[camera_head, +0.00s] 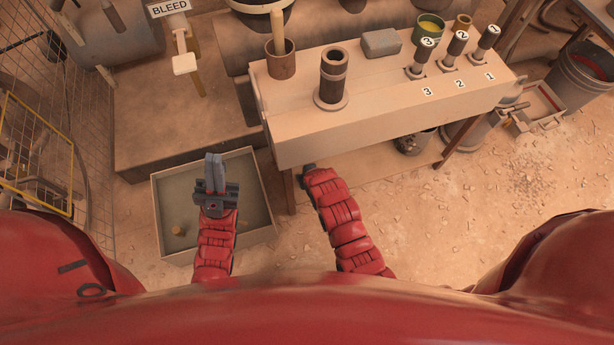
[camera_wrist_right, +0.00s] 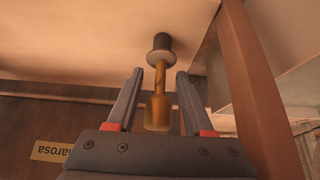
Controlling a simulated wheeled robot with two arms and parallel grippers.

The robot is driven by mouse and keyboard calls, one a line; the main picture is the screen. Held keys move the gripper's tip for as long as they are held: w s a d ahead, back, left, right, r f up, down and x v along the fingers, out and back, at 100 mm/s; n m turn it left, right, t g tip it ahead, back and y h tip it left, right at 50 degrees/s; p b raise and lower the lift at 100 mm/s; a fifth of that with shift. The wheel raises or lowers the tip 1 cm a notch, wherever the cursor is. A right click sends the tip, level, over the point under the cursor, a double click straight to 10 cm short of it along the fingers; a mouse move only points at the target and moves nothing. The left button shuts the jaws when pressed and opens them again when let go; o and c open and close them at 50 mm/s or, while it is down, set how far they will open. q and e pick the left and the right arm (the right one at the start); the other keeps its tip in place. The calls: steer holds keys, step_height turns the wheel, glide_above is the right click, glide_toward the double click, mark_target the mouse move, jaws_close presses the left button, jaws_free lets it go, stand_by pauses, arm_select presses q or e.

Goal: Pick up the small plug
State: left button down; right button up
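A small brown piece (camera_head: 178,230), which looks like the small plug, is in the shallow grey tray (camera_head: 262,234) at the lower left. My left gripper (camera_head: 215,157) is above the tray, up and to the right of that piece. Its fingers are close together with nothing seen between them. My right gripper's fingers are hidden by the bench in the head view. In the right wrist view my right gripper (camera_wrist_right: 157,95) is open. A brass stem with a wide end (camera_wrist_right: 158,112) shows between its fingers, with gaps on both sides. The stem's far end meets a dark round fitting (camera_wrist_right: 160,46).
The bench (camera_head: 375,115) carries a dark upright cylinder (camera_head: 333,75), a brown cup (camera_head: 281,62), a grey block (camera_head: 381,42) and three numbered levers (camera_head: 455,48). A wire fence (camera_head: 90,130) stands at the left.

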jaws_close()
